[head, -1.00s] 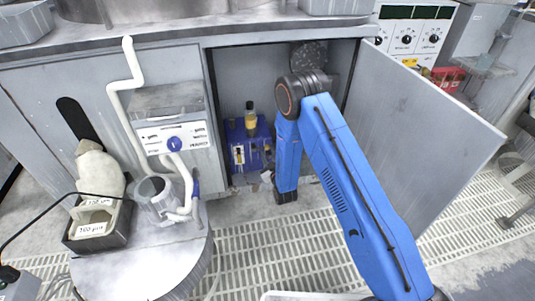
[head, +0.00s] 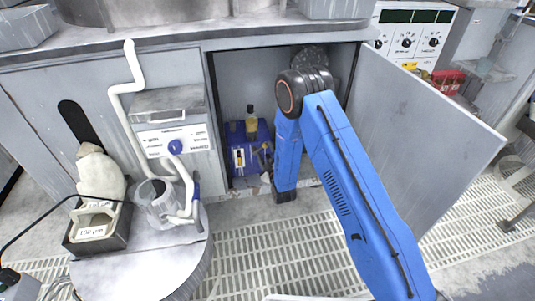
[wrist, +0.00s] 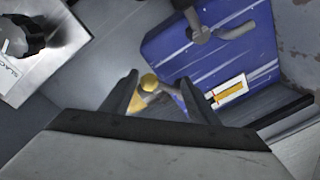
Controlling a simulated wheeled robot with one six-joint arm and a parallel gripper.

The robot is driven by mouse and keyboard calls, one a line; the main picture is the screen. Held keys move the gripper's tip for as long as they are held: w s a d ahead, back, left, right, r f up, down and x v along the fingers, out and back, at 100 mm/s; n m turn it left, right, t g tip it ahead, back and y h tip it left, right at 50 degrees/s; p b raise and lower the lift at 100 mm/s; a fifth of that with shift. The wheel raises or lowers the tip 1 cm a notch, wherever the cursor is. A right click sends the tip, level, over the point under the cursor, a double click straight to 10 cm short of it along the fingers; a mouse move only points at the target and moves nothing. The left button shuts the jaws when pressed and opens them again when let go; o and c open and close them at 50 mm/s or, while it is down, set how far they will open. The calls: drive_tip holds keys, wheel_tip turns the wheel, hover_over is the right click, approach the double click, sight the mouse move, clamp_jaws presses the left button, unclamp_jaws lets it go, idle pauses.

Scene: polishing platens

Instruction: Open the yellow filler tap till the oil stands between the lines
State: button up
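The blue oil unit (head: 238,134) stands inside the open cabinet, with an amber bottle (head: 252,122) on top. In the wrist view the unit's blue face (wrist: 190,60) carries a white-framed sight glass (wrist: 230,91) with a yellow-amber strip and thin dark or reddish marks. The oil level against the lines is too small to tell. The yellow tap (wrist: 149,83) shows as a round knob with a short arm. My gripper (wrist: 158,80) is open, with its dark fingers on either side of the tap; I cannot tell whether they touch it. My arm hides the gripper in the head view.
The open cabinet door (head: 415,115) stands right of my arm. Grey pipes (wrist: 235,30) cross the unit's face. Slatted floor (head: 270,255) lies clear in front.

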drive_tip(key=shift+d+f, duration=0.15)
drive_tip(key=v, duration=1.7)
drive_tip(key=shift+s, duration=0.2)
drive_tip(key=shift+c, duration=0.4)
drive_tip(key=c, duration=0.5)
drive_tip(key=a+r+m, duration=0.1)
drive_tip(key=r, duration=0.1)
drive_tip(key=w+a+r+m+h, duration=0.1)
drive_tip(key=r+m, duration=0.1)
drive_tip(key=a+r+m, duration=0.1)
drive_tip(key=a+m, duration=0.1)
drive_tip(key=shift+w+r+t, duration=0.3)
drive_tip(key=shift+r+t, duration=0.1)
clamp_jaws()
drive_tip(key=w+a+f, duration=0.2)
drive_tip(key=w, duration=1)
drive_tip(key=shift+w+a+f+m, duration=0.2)
drive_tip(key=shift+w+f+m, duration=0.1)
drive_tip(key=shift+w+m, duration=0.1)
